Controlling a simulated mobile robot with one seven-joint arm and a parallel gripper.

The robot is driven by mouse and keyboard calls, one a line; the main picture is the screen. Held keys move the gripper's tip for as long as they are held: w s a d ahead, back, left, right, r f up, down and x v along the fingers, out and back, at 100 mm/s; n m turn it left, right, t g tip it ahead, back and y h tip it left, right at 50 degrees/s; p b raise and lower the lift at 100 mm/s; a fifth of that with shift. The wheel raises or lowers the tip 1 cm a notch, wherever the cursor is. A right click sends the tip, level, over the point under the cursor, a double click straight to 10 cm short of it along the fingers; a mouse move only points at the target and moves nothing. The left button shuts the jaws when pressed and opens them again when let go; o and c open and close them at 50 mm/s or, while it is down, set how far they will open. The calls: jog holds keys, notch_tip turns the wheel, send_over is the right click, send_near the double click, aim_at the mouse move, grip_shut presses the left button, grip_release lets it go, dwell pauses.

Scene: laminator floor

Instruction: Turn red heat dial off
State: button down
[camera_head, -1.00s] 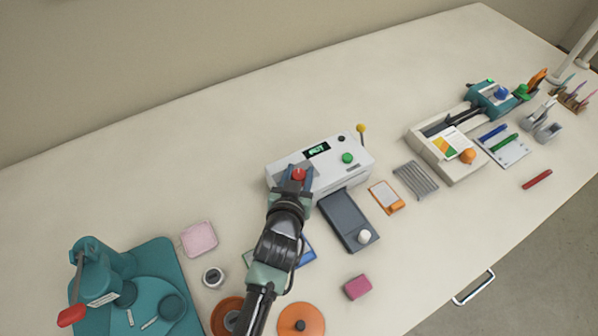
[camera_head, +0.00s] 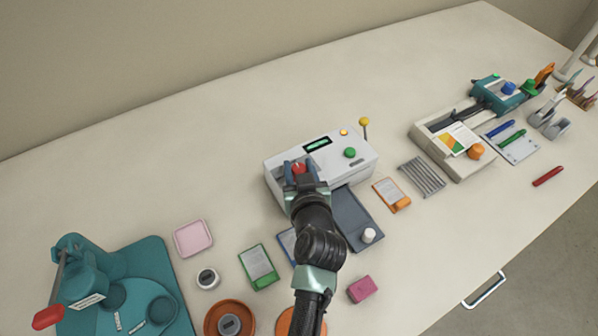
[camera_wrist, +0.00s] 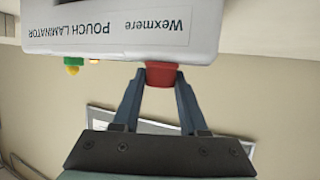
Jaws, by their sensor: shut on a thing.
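The white pouch laminator (camera_head: 340,161) stands mid-table in the head view, with a display, a green knob (camera_head: 350,153), a small lit amber light (camera_head: 344,132) and a yellow-tipped lever (camera_head: 364,122). Its red heat dial (camera_head: 299,169) is at the left of its top. My gripper (camera_head: 298,170) is shut on the dial, one finger on each side. In the wrist view the red dial (camera_wrist: 160,75) sits between my fingertips (camera_wrist: 160,78) beside the laminator's labelled white face (camera_wrist: 120,30). The dial's pointer mark cannot be made out.
A dark grey tray (camera_head: 358,219) lies in front of the laminator, partly behind my arm. A green-framed card (camera_head: 258,267), a pink block (camera_head: 360,289) and an orange card holder (camera_head: 391,194) lie nearby. A teal machine (camera_head: 130,290) fills the front left. The table behind the laminator is clear.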

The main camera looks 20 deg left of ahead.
jog(key=n+g+y+b, duration=0.1)
jog(key=b, duration=0.2)
jog(key=f+n+g+y+b, duration=0.1)
jog(key=n+b, duration=0.1)
jog(key=b, duration=0.1)
jog(key=shift+w+y, duration=0.1)
jog(key=shift+y, duration=0.2)
jog(key=n+g+y+b, duration=0.2)
jog(key=b, duration=0.3)
jog(key=shift+r+n+g, duration=0.1)
jog(key=shift+n+g, duration=0.2)
jog(key=shift+n, duration=0.1)
jog(key=n+g+y+b, duration=0.1)
jog(key=n+g+b, duration=0.2)
jog(key=g+b, duration=0.1)
jog(key=shift+r+y+b, duration=0.1)
jog(key=shift+y+b, duration=0.2)
jog(key=shift+b, duration=0.4)
jog(key=n+g+b, duration=0.4)
jog(key=shift+r, duration=0.2)
jog(key=shift+n+g+b, duration=0.3)
jog(key=shift+g, duration=0.1)
jog(key=shift+c, duration=2.3)
grip_release()
jog(key=shift+d+r, duration=0.1)
